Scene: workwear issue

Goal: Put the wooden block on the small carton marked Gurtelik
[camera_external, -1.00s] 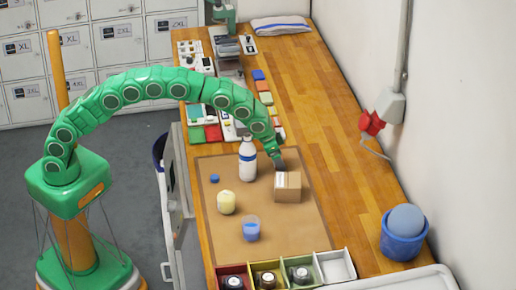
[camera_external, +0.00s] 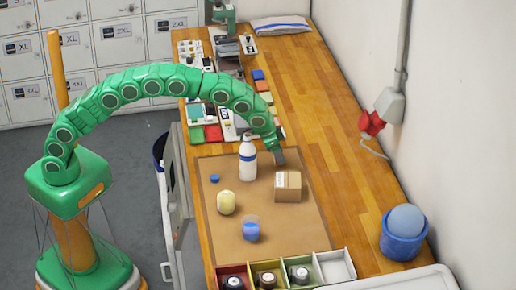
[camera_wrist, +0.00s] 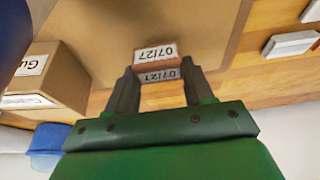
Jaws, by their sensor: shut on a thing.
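The small carton (camera_external: 288,187) is a brown box standing on the brown mat. It also shows at the left of the wrist view (camera_wrist: 72,72), where a label starting "Gu" is partly cut off. Nothing is seen on its top.
A white bottle (camera_external: 247,160) stands left of my gripper. A yellowish round thing (camera_external: 226,203), a blue cup (camera_external: 250,229) and a blue cap (camera_external: 214,178) are on the mat (camera_external: 285,240). Coloured bins (camera_external: 333,266) line the near edge.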

